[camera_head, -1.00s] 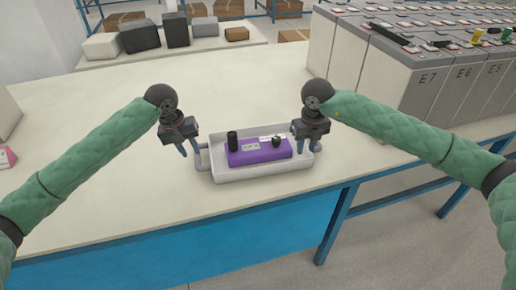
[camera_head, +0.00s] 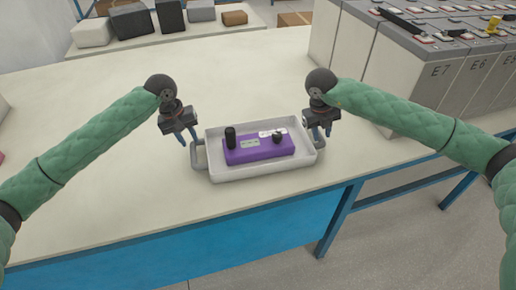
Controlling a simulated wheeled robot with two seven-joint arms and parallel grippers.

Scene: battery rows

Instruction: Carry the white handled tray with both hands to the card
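The white handled tray (camera_head: 215,176) sits on the cream table near its front edge. It holds a purple block with black knobs (camera_head: 258,150). Its left handle (camera_head: 198,157) shows; the right handle is mostly hidden by my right gripper. My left gripper (camera_head: 188,141) points down just behind and above the left handle, with its fingers apart and nothing seen between them. My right gripper (camera_head: 319,134) is at the tray's right end, fingers apart, close to the handle; contact cannot be told. I cannot make out a card.
Tall grey battery units (camera_head: 400,80) with labels stand at the right. A back table (camera_head: 180,40) carries several grey, black and brown boxes. The cream table (camera_head: 90,200) is clear left of the tray. A small pink thing (camera_head: 2,157) shows at the left edge.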

